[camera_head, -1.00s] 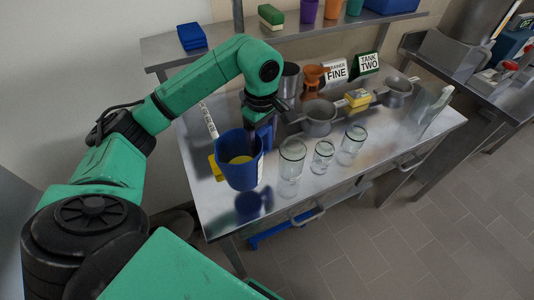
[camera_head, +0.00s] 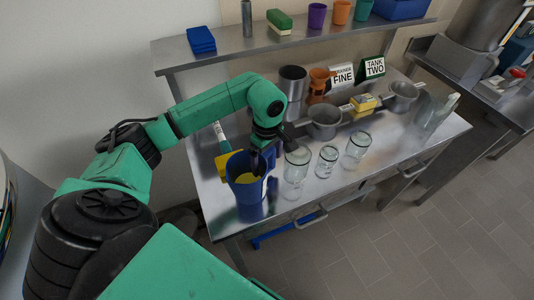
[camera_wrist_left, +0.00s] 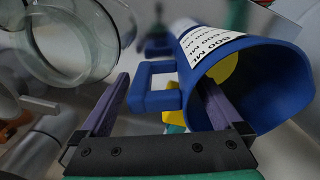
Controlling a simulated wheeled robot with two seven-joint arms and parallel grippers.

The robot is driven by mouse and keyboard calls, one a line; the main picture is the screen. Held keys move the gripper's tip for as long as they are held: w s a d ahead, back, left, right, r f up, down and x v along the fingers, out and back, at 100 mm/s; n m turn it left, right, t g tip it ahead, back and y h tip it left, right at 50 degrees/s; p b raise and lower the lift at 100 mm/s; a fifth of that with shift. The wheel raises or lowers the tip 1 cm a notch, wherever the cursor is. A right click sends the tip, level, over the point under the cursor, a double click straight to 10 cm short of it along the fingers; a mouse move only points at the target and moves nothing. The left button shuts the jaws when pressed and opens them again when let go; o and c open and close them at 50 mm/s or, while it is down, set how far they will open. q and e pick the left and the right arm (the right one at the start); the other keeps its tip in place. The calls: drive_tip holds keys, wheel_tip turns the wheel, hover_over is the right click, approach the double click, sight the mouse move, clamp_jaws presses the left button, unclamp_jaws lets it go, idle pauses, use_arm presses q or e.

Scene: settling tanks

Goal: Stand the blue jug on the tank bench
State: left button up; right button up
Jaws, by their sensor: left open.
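The blue jug (camera_head: 247,190) stands upright at the near left of the steel tank bench (camera_head: 318,208), its base appearing to meet the bench top. In the left wrist view the jug (camera_wrist_left: 262,90) shows its open mouth, a white printed label and its square handle (camera_wrist_left: 154,88). Something yellow shows inside its mouth. My left gripper (camera_head: 264,158) is at the jug's handle side. Its two fingers (camera_wrist_left: 166,78) are apart, with the handle between them; one finger reaches into the jug's mouth. My right gripper is not in view.
Glass jars (camera_head: 297,165) stand just right of the jug, close to my left gripper. A grey pot (camera_head: 323,122), a metal cylinder (camera_head: 292,82) and an orange jug (camera_head: 320,84) stand behind. A yellow piece (camera_head: 223,164) lies behind the jug. A shelf (camera_head: 270,52) runs above the back.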

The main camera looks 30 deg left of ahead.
use_arm(q)
drive_tip(key=shift+w+r, duration=0.1)
drive_tip(key=shift+r, duration=0.3)
wheel_tip(320, 180, up, 11)
drive_tip(key=b, duration=0.2)
drive_tip(key=shift+b, duration=0.3)
